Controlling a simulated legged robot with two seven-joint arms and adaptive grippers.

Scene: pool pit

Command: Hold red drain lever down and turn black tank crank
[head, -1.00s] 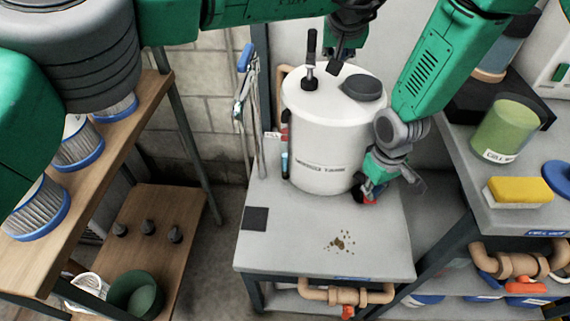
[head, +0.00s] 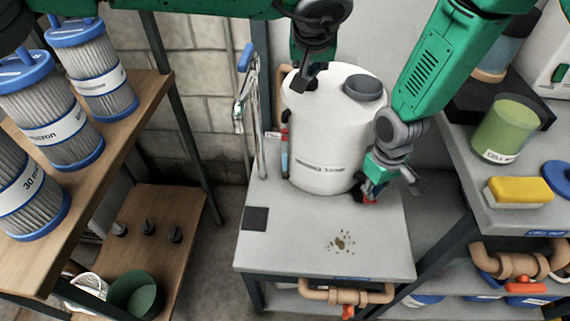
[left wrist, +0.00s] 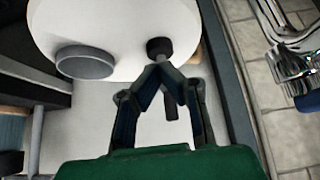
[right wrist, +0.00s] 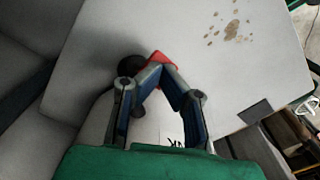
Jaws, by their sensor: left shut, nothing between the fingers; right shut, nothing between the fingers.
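The white tank (head: 325,145) stands on a grey bench. My left gripper (head: 302,82) is shut and empty at the left of the tank's top, and largely hides the black crank in the head view. In the left wrist view, the crank's round hub (left wrist: 158,47) lies just beyond the shut fingertips (left wrist: 164,66), and its dark handle shows behind the fingers. Contact is unclear. My right gripper (head: 368,190) is shut low at the tank's right side. In the right wrist view, its fingertips (right wrist: 162,68) are at the red drain lever (right wrist: 157,60), which also shows in the head view (head: 370,202).
A grey cap (head: 365,87) sits on the tank's top. Filter cartridges (head: 55,125) stand on the left shelf. A yellow sponge (head: 520,190) and green jar (head: 507,130) are on the right bench. The bench front (head: 290,240) is mostly clear.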

